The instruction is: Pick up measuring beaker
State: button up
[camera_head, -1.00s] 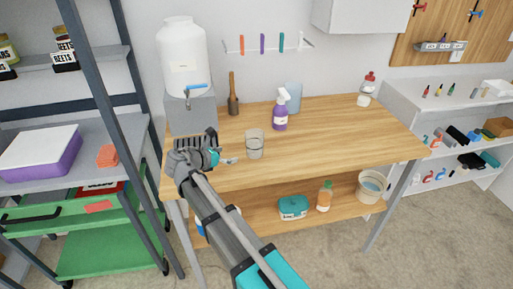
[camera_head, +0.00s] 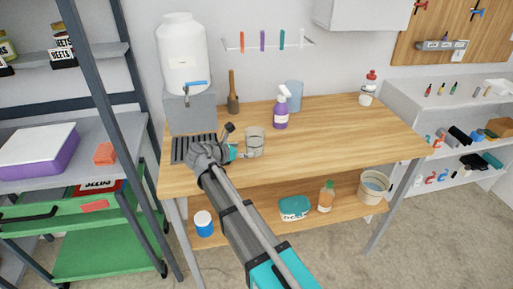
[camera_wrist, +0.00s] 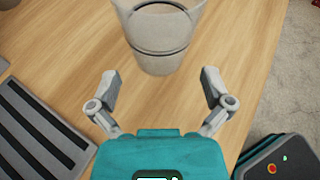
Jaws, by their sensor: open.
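The measuring beaker (camera_head: 255,141) is a clear, greyish cup standing upright on the wooden table. In the wrist view the beaker (camera_wrist: 160,38) stands at the top middle, straight ahead of my gripper, with its upper part cut off by the frame edge. My gripper (camera_wrist: 160,88) is open and empty, its two fingers spread on either side of the line to the beaker. A gap of bare wood lies between the fingertips and the beaker. In the head view my gripper (camera_head: 238,141) is just left of the beaker; whether they touch is unclear there.
A slatted dark drip tray (camera_head: 190,149) lies left of my gripper, under a white water dispenser (camera_head: 183,55). A purple spray bottle (camera_head: 281,110), a blue cup (camera_head: 294,96) and a wooden pestle-like tool (camera_head: 233,93) stand behind. The table's right half (camera_head: 360,135) is mostly clear.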

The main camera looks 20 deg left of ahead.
aim_at(255, 146)
jog(key=shift+w+d+f, duration=0.2)
jog(key=shift+w+d, duration=0.05)
jog(key=shift+w, duration=0.15)
jog(key=shift+w+f, duration=0.1)
jog(key=shift+b+x, duration=1.05)
jog(key=shift+x, duration=1.45)
jog(key=c, duration=0.6)
jog(key=shift+r, duration=0.25)
